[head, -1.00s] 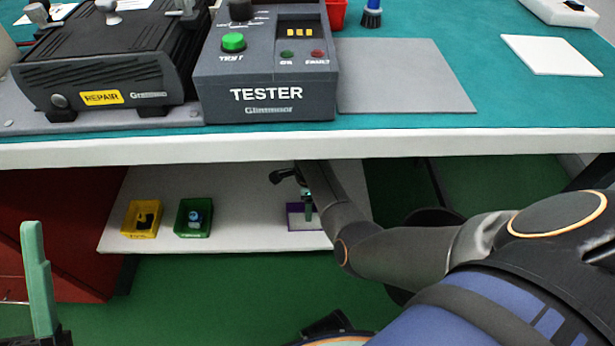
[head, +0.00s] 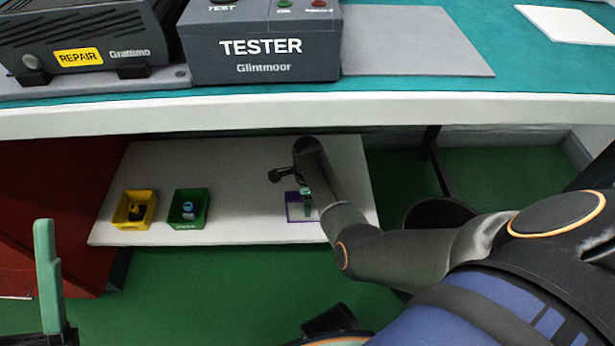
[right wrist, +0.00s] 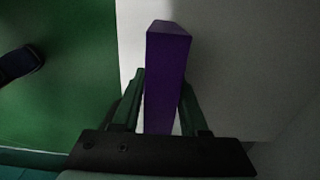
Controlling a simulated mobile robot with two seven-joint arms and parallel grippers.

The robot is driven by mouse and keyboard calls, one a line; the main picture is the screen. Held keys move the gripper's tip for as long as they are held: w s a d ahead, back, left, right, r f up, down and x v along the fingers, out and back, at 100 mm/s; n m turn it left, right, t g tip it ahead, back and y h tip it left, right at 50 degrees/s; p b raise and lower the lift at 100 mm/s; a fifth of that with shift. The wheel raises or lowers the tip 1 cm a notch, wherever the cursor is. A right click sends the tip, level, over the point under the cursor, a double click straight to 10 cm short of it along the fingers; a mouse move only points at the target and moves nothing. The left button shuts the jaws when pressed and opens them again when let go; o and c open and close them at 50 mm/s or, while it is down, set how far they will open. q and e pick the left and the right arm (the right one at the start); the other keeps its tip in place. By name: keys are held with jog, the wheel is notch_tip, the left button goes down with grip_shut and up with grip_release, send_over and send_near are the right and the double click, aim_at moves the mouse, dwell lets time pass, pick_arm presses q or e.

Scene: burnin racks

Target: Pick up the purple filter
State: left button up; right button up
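The purple filter (head: 291,208) is on the white lower shelf under the bench. In the head view it looks like a purple-edged panel with a pale face. My right gripper (head: 307,203) is right at it, partly hidden by my own arm. In the right wrist view, the filter (right wrist: 166,85) shows as a narrow purple bar standing between the two green fingers of my right gripper (right wrist: 163,88). The fingertips are at or very near its sides; firm contact cannot be told. My left gripper (head: 47,270) shows one upright green finger at the lower left, away from the shelf.
A yellow bin (head: 134,210) and a green bin (head: 188,209), each with small items, sit left on the white shelf (head: 245,222). The bench edge (head: 250,117) overhangs it. The tester (head: 260,45) and repair unit (head: 75,40) stand on the bench. A red cabinet (head: 55,215) is at left.

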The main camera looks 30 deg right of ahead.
grip_shut()
dwell(0.4)
